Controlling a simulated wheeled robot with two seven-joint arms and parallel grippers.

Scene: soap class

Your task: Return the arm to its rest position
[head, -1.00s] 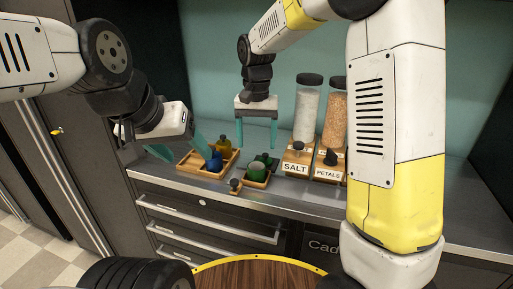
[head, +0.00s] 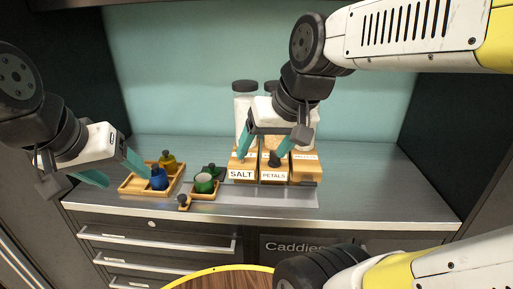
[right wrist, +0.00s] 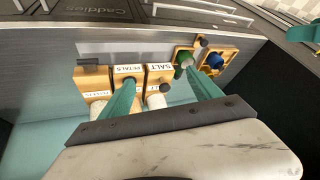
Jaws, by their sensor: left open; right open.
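My right gripper (head: 268,150) is open and empty. In the head view it hangs in front of the labelled SALT (head: 241,174) and PETALS (head: 274,175) dispensers, partly covering them. Its two teal fingers (right wrist: 160,95) spread apart in the right wrist view, with the dispensers and caddies behind them. My left gripper (head: 112,170) is open at the left end of the counter, its fingers pointing down beside a wooden caddy (head: 134,189). The caddy holds a blue bottle (head: 159,179) and a yellow bottle (head: 168,161).
A smaller wooden tray (head: 204,196) with a green and white cup (head: 204,183) stands mid-counter. The counter's right part (head: 385,190) is clear. A round wooden table (head: 222,281) with a yellow rim is below in front. A drawer front reads Caddies (head: 295,246).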

